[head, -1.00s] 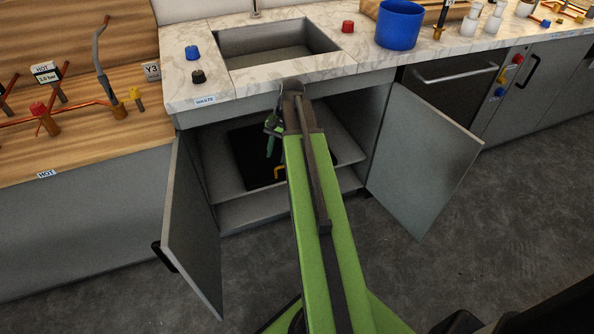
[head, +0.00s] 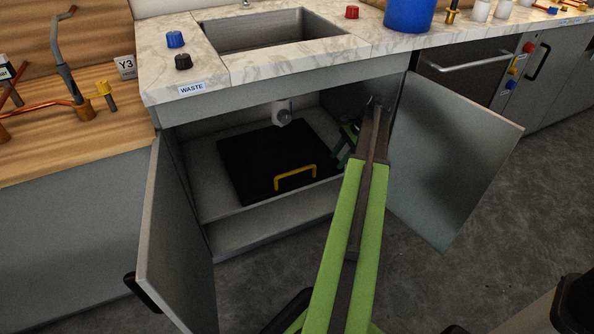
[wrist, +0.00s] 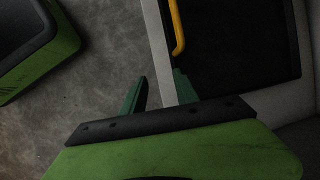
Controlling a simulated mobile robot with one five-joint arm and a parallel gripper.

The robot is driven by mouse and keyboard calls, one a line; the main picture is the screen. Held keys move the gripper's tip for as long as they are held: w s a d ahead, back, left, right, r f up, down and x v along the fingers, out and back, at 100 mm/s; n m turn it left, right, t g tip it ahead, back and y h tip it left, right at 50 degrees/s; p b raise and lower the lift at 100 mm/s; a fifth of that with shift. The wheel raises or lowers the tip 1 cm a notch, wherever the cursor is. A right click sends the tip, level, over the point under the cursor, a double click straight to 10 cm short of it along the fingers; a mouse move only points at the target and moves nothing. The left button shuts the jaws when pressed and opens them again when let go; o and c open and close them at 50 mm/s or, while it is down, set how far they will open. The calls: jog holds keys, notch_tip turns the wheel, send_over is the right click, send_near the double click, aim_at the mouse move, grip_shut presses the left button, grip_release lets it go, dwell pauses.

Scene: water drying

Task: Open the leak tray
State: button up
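The leak tray (head: 262,160) is a flat black panel with a yellow handle (head: 295,176) near its front edge. It lies on the floor of the open cabinet under the sink. In the wrist view, the tray (wrist: 235,45) is at the upper right and part of its handle (wrist: 178,28) shows at the top. My gripper (head: 347,140) is to the right of the tray in the head view, partly hidden by my arm. In the wrist view my gripper (wrist: 160,88) has its two green fingers apart with nothing held, and the handle is ahead of them, not touching.
The left cabinet door (head: 170,235) and right cabinet door (head: 450,160) stand open on both sides. A drain fitting (head: 284,116) hangs above the tray. The sink counter (head: 260,65) overhangs the opening. The cabinet's front ledge (head: 270,225) runs below the tray.

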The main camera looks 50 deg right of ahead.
send_over(300, 170)
jog(key=s+d, duration=0.2)
jog(key=b+x, duration=0.4)
jog(key=x, duration=0.1)
jog(key=shift+w+a+b, duration=0.25)
jog(key=shift+a+b, duration=0.05)
jog(key=shift+r, duration=0.1)
grip_shut()
dwell(0.8)
